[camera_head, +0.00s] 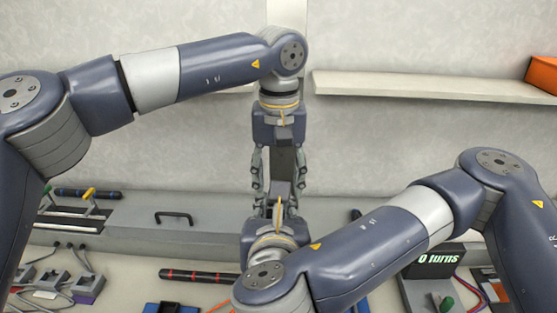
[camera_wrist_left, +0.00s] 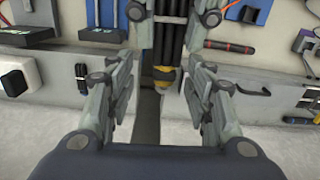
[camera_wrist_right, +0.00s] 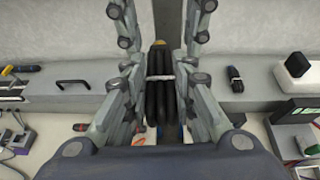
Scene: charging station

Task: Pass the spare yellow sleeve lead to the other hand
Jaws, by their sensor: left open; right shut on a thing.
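The spare lead is a bundle of black cable with a yellow sleeve (camera_wrist_left: 164,74), seen upright between my left fingers in the left wrist view. In the right wrist view the black bundle (camera_wrist_right: 159,95) has a pale band around it and stands between my right fingers. My right gripper (camera_head: 279,200) points up and is shut on the lead. My left gripper (camera_head: 279,168) points down from above, open, its fingers on either side of the lead's yellow end. The two grippers face each other closely. In the head view the fingers largely hide the lead.
A grey ledge (camera_head: 135,232) with a black handle (camera_head: 174,217) runs along the wall. A shelf (camera_head: 420,85) with an orange box (camera_head: 543,73) is at right. Sockets with cables lie at lower left, a black-and-red rod (camera_head: 198,276) nearby.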

